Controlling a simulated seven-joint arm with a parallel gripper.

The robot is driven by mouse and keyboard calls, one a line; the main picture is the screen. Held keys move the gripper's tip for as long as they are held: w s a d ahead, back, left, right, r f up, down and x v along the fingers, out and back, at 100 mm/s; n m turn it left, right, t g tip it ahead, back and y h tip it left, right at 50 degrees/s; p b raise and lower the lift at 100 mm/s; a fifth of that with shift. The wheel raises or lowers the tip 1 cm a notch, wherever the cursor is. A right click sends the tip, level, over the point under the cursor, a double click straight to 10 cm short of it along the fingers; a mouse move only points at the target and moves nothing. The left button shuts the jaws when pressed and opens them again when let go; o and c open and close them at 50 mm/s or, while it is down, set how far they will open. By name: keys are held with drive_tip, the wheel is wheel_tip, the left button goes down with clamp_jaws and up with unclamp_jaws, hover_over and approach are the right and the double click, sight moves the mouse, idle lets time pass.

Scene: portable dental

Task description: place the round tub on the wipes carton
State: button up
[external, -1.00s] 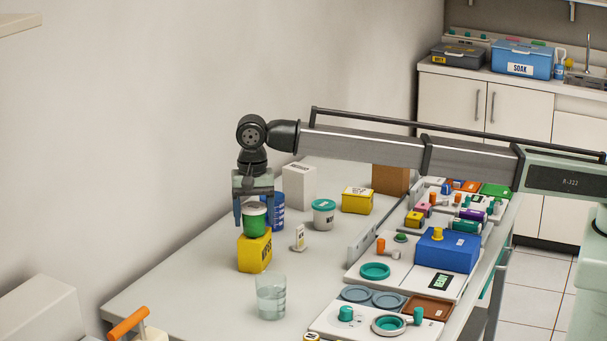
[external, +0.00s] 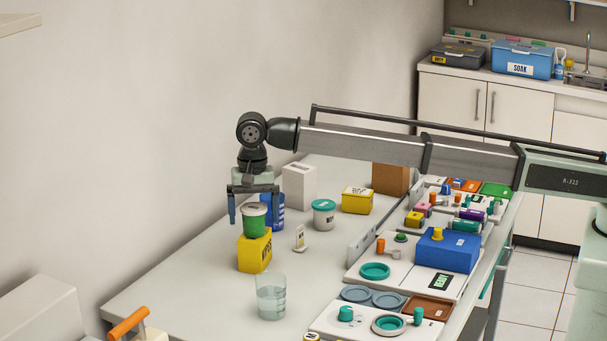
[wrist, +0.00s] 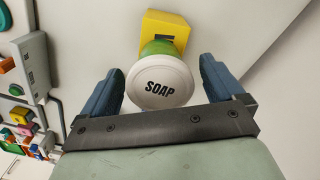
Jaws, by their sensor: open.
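The round tub (external: 254,222) is green with a white lid. Its lid reads SOAP in the wrist view (wrist: 160,84). It stands upright on top of the yellow wipes carton (external: 254,254), whose yellow edge also shows behind the tub in the wrist view (wrist: 164,22). My gripper (external: 253,211) is above the tub, with its blue fingers spread on either side. The wrist view shows gaps between the lid and both fingers (wrist: 162,67). Nothing is held. The tub's contact with the carton is partly hidden in the wrist view.
A blue container (external: 273,211) stands close behind the tub. A white box (external: 299,186), a teal-lidded tub (external: 323,215) and a yellow box (external: 357,200) are farther back. A clear beaker (external: 270,298) stands in front of the carton. Trays and a blue box (external: 447,249) fill the right side.

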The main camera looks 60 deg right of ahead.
sight(254, 207)
wheel_tip(254, 207, up, 12)
drive_tip(key=shift+f, duration=0.2)
idle(0.4)
